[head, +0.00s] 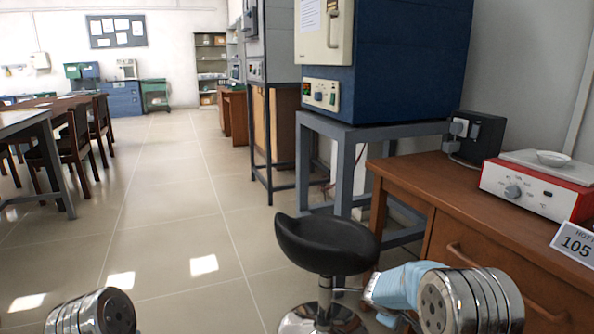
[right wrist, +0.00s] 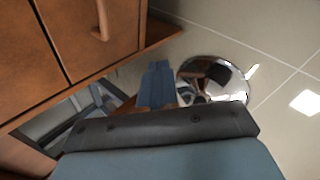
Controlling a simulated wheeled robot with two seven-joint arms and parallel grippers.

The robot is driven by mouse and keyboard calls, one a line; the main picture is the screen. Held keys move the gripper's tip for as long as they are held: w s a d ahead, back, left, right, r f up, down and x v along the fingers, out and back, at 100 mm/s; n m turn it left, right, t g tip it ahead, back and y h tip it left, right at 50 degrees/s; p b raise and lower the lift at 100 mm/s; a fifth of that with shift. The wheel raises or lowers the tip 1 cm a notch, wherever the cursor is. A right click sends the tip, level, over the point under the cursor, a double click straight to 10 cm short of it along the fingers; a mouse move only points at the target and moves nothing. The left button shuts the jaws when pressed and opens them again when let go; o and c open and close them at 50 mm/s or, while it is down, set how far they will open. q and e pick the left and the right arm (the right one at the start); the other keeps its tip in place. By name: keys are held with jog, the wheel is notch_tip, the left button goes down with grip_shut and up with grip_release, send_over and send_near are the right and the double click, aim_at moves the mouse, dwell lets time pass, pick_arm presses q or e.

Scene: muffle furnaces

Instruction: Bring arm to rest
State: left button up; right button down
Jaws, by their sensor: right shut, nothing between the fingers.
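My right arm reaches in at the lower right of the head view, with its light-blue wrist part in front of a silver joint.
A black-seated stool (head: 328,243) stands ahead of the right gripper. The wooden bench (head: 455,210) is on the right, bearing a red hot plate (head: 535,187) with a white dish (head: 553,158). A blue furnace (head: 400,65) stands on a grey stand (head: 342,160). The floor at centre left is clear.

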jog(key=s+a+f+m+g+y, duration=0.2)
jog(key=s+a+f+y, duration=0.25)
jog(key=s+f, duration=0.45)
jog(key=s+a+f+m+g+y, duration=0.1)
jog(key=s+a+f+y, duration=0.2)
jog(key=s+a+f, duration=0.4)
jog(key=s+a+f+m+y, duration=0.1)
jog(key=s+a+f+m, duration=0.1)
jog(key=s, duration=0.6)
jog(key=s+a+f+m+y, duration=0.1)
jog(key=s+a+m, duration=0.2)
jog(key=s+m, duration=0.2)
jog(key=s, duration=0.3)
jog(key=shift+a+f+y, duration=0.3)
jog(key=shift+f+y, duration=0.05)
jog(key=shift+s, duration=0.1)
